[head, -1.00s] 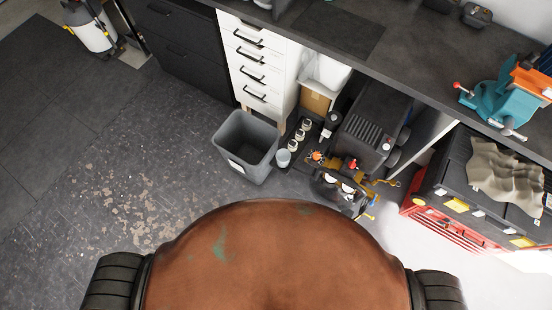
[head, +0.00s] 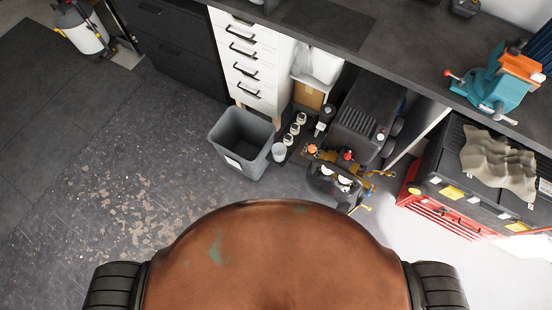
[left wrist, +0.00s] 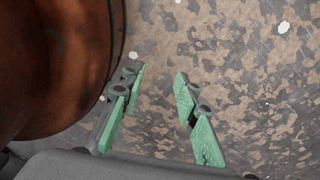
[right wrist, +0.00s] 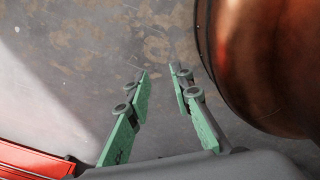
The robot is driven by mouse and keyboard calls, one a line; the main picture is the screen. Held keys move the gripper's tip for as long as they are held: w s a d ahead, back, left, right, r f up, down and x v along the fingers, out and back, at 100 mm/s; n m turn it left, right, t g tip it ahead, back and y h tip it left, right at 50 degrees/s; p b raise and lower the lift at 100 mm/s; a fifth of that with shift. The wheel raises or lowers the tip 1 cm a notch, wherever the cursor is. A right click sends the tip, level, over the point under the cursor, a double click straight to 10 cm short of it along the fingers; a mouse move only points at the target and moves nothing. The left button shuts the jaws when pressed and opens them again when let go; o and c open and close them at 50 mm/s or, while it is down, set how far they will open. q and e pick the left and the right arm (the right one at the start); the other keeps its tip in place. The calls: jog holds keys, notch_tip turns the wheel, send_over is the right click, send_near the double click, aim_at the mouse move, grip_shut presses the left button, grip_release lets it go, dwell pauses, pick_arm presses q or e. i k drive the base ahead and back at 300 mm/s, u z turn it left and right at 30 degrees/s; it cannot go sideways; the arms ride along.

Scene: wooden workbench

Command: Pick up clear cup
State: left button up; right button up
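A small pale cup (head: 279,152), which looks like the clear cup, stands on the floor in the head view, just right of the grey bin. It is too small there to see its contents. Neither gripper shows in the head view. In the left wrist view my left gripper (left wrist: 159,76) is open and empty over bare, blotched floor, beside my brown body. In the right wrist view my right gripper (right wrist: 160,74) is open and empty over grey floor. The cup is in neither wrist view.
The grey bin (head: 243,140) stands before white drawers (head: 249,66). A dark machine (head: 368,118) and clutter lie right of the cup under the dark workbench (head: 395,48). A red tool chest (head: 440,214) stands at the right. The floor (head: 120,190) at left is clear.

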aim_at(278, 150)
jog(key=k, duration=0.4)
jog(key=u, duration=1.3)
jog(key=i, duration=0.6)
jog(key=z, duration=0.65)
